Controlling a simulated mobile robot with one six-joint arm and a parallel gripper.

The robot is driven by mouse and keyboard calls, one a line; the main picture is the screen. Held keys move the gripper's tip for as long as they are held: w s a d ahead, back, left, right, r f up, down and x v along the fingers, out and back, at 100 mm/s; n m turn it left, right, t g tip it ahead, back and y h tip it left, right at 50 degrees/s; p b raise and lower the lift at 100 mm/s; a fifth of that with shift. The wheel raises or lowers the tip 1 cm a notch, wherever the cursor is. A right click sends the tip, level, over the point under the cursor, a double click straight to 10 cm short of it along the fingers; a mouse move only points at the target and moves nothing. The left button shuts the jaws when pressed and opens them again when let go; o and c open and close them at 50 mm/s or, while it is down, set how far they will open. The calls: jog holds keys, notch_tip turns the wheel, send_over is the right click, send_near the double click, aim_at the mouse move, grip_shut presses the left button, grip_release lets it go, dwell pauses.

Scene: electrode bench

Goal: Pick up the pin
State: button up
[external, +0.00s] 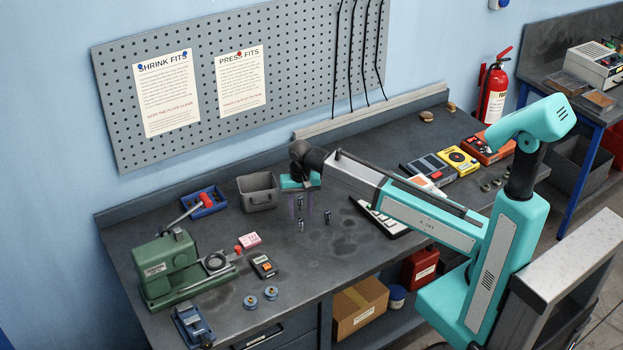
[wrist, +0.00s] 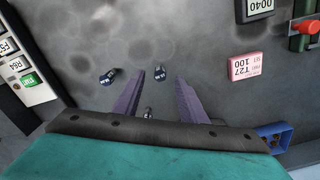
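Three small dark metal pins stand on the grey bench. One pin (external: 301,225) is nearest the bench front; it shows in the wrist view (wrist: 159,73) between the fingertips in the picture. A second pin (external: 327,217) stands to its right, and left of the fingers in the wrist view (wrist: 107,77). The third pin (external: 300,203) is farther back and shows partly behind the gripper body in the wrist view (wrist: 148,114). My gripper (external: 301,211) is open above the pins, its purple fingers (wrist: 160,77) apart with nothing held. The fingers' height above the bench is hard to tell.
A grey bin (external: 257,197) and blue tray (external: 207,211) stand behind and left. A pink box (external: 249,240), a small meter (external: 264,266) and a green press (external: 165,270) lie left. Bench around the pins is clear.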

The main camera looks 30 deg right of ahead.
aim_at(301, 220)
jog(key=shift+f+p, duration=0.6)
jog(key=shift+f, duration=1.15)
grip_shut()
